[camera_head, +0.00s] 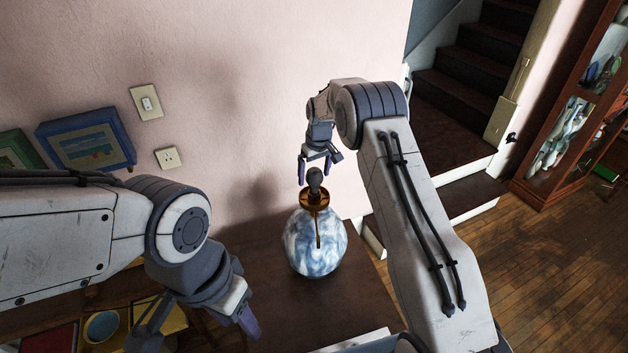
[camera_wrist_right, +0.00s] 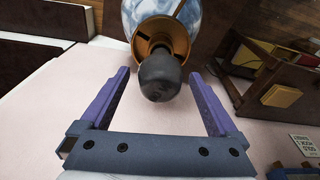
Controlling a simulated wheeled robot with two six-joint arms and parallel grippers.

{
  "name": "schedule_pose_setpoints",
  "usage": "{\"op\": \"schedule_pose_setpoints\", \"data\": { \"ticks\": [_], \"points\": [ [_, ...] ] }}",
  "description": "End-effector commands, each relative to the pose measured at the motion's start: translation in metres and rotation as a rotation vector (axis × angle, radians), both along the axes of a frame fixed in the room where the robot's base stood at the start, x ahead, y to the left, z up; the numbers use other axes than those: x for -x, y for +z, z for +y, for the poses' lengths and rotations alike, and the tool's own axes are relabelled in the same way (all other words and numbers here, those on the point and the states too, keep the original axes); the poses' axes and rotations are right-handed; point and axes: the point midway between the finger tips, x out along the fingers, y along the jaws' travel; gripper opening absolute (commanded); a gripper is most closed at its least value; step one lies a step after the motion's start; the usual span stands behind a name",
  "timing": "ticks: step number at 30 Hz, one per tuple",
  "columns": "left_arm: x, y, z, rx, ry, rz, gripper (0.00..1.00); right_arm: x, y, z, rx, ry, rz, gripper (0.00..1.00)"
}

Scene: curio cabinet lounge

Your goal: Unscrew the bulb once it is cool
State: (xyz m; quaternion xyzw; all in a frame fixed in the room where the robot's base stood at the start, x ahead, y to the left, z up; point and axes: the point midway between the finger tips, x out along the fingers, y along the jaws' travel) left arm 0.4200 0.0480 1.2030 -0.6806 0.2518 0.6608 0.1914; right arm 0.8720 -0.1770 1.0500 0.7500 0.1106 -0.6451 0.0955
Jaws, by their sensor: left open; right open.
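A dark, unlit bulb (camera_head: 315,179) stands upright in the brass socket (camera_head: 314,198) of a blue-and-white marbled lamp base (camera_head: 315,243) on a dark table. My right gripper (camera_head: 318,176) is open around or just above the bulb; the head view does not settle the exact height. In the right wrist view the bulb (camera_wrist_right: 160,76) sits between the two open purple fingers, near their tips and apart from both. The brass socket (camera_wrist_right: 160,35) is just beyond it. My left gripper (camera_head: 197,335) is open and empty at the lower left, away from the lamp.
The dark tabletop (camera_head: 265,310) is clear around the lamp. A pink wall (camera_head: 240,80) with a light switch (camera_head: 147,102) and outlet (camera_head: 168,158) stands behind. Framed pictures (camera_head: 88,143) and a blue bowl (camera_head: 101,326) are at left. Stairs and a cabinet (camera_head: 560,150) are at right.

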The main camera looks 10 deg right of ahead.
Motion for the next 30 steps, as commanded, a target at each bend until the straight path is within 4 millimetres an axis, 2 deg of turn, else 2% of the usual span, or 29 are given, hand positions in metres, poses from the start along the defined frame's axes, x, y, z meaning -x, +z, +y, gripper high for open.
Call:
{"op": "schedule_pose_setpoints", "data": {
  "ticks": [30],
  "points": [
    [0.0001, 0.001, 0.0, 0.0, 0.0, 0.0, 0.5, -0.0002, -0.0002, 0.0009, 0.0, -0.733, -0.001, 0.96]
  ]
}}
